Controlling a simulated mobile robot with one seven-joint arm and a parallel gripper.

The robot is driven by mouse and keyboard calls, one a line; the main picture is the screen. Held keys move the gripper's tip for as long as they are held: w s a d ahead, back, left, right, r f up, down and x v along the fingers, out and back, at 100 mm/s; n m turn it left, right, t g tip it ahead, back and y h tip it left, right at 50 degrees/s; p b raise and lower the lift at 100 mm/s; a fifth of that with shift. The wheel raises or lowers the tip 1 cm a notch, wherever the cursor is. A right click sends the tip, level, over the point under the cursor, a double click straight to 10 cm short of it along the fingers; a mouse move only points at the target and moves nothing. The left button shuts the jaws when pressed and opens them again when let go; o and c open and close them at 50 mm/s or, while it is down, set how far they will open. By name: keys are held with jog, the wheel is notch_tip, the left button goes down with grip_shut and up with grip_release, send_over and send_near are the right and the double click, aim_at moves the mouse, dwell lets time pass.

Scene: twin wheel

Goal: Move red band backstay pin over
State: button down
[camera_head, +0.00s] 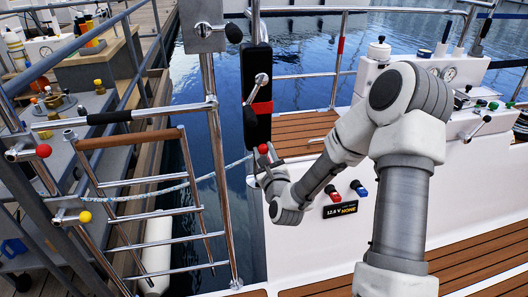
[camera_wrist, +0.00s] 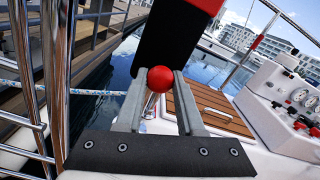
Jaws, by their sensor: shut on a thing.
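A dark upright post (camera_head: 257,125) by the rail carries a red band (camera_head: 262,108), and a metal lever (camera_head: 256,88) sits just above the band. A red ball knob (camera_head: 263,148) on a short metal stem shows at the lower end of the post. My gripper (camera_head: 260,163) is shut on this knob. In the wrist view, my two grey fingers (camera_wrist: 158,98) have the red ball (camera_wrist: 160,79) between their tips, with the stem beneath it. The black post and its red band (camera_wrist: 206,5) rise behind. I cannot tell which part the backstay pin is.
A folding ladder with a wooden top (camera_head: 130,138) and steel rails (camera_head: 215,170) stands left of my gripper. Another red ball (camera_head: 43,150) and a yellow one (camera_head: 85,217) are on the left rail levers. A white console (camera_head: 440,85) stands right. Water lies behind.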

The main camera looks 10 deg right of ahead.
jog(key=shift+w+r, duration=0.15)
jog(key=shift+w, duration=0.9)
jog(key=c, duration=0.5)
grip_release()
jog(key=shift+w, duration=0.1)
jog(key=shift+s+p, duration=5.75)
jog(key=shift+s, duration=2.95)
